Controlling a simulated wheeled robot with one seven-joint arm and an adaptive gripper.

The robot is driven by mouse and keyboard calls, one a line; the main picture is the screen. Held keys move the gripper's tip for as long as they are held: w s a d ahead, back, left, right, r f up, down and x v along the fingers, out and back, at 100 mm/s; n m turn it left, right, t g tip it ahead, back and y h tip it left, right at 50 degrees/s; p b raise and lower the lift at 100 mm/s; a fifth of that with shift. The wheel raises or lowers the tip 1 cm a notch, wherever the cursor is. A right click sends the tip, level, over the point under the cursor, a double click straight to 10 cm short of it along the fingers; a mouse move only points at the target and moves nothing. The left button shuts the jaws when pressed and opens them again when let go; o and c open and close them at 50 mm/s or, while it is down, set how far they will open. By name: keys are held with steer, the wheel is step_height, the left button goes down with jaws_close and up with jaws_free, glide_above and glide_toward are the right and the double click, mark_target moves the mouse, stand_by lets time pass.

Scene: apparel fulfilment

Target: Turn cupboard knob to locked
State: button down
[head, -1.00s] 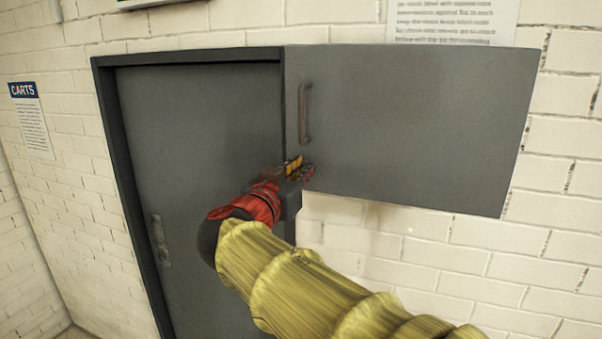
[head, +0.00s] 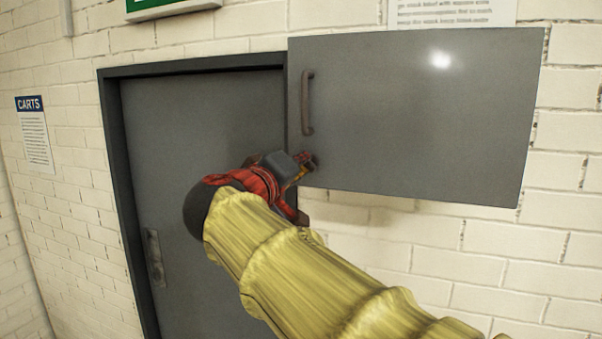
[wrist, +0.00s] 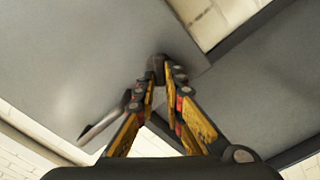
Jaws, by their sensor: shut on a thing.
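The grey cupboard (head: 430,120) hangs on the wall in the head view, its front shut. Its brown bar handle (head: 307,103) is upright near the left edge of the front. My gripper (head: 312,165) is at the lower left corner of the front, below the handle. In the wrist view, the yellow and black fingers of my gripper (wrist: 157,80) close on a small dark knob (wrist: 157,63) against the grey front (wrist: 60,60). The fingers cover much of the knob, and I cannot tell which way it is turned. The handle (wrist: 105,122) shows beside the left finger.
A grey door (head: 200,130) in a dark frame stands just left of the cupboard, with its own handle (head: 153,258). A CARTS sign (head: 33,125) is on the brick wall at the left. Bare wall (head: 420,260) lies below the cupboard.

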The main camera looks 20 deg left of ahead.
steer(key=shift+a+f+n+b, duration=0.1)
steer(key=shift+f+n+b, duration=0.05)
steer(key=shift+n, duration=1.75)
steer(key=shift+a+f+n+b, duration=0.1)
steer(key=shift+f+n+b, duration=0.05)
steer(key=shift+n, duration=2.05)
steer(key=c, duration=1.9)
jaws_free()
steer(key=s, duration=0.8)
steer(key=s+a, duration=0.1)
steer(key=s, duration=0.3)
